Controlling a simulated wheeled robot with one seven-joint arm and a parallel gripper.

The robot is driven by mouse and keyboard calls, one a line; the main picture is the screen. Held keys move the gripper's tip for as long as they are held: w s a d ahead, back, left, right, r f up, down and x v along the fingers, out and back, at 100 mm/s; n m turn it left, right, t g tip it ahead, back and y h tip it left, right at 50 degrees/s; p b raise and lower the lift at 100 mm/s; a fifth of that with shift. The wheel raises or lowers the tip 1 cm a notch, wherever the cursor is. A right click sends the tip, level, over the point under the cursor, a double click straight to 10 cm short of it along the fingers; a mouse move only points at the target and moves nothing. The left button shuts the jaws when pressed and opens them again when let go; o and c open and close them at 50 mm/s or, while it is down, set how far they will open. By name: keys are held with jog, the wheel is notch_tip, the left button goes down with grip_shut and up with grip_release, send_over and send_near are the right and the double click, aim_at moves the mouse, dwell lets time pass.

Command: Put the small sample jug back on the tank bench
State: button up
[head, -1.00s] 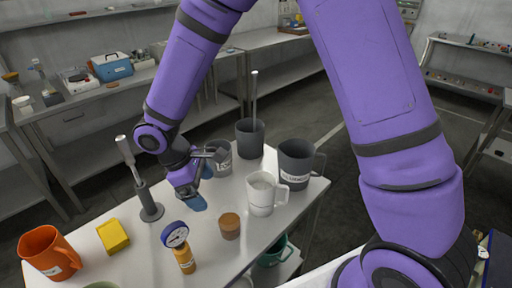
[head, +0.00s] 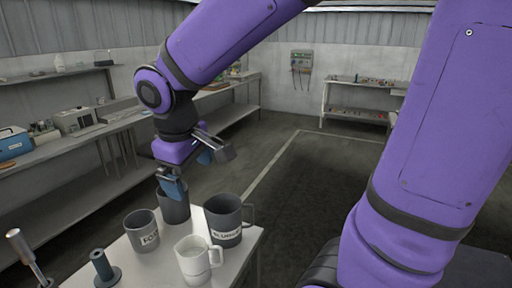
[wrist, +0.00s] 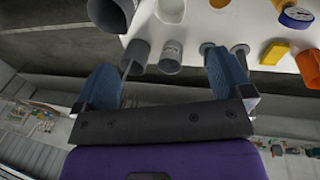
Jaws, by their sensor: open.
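A white jug (head: 194,262) with a handle stands upright on the light bench (head: 240,262) in the head view. A larger dark grey labelled jug (head: 226,222) stands beside it. I cannot tell for sure which vessel is the small sample jug. My gripper (head: 188,172) is open and empty. It hangs above the bench's far end and partly covers a dark grey container (head: 174,207). A grey labelled cup (head: 141,232) stands left of that container. In the wrist view the blue fingers are spread apart, with nothing held between them.
A stand with a dark base (head: 104,272) is at the lower left. The wrist view also shows a yellow block (wrist: 274,53), an orange jug (wrist: 309,66) and a blue-rimmed gauge (wrist: 296,16). Side benches line the left wall. The floor (head: 305,200) right of the bench is clear.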

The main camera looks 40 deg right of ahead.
jog(key=s+d+r+m+t+y, duration=0.1)
jog(key=s+d+r+m+t, duration=0.2)
jog(key=s, duration=0.8)
jog(key=shift+d+r+m+t+y, duration=0.4)
jog(key=shift+d+r+m, duration=0.7)
jog(key=shift+d+r, duration=0.85)
jog(key=shift+d+f, duration=0.2)
jog(key=shift+f, duration=0.05)
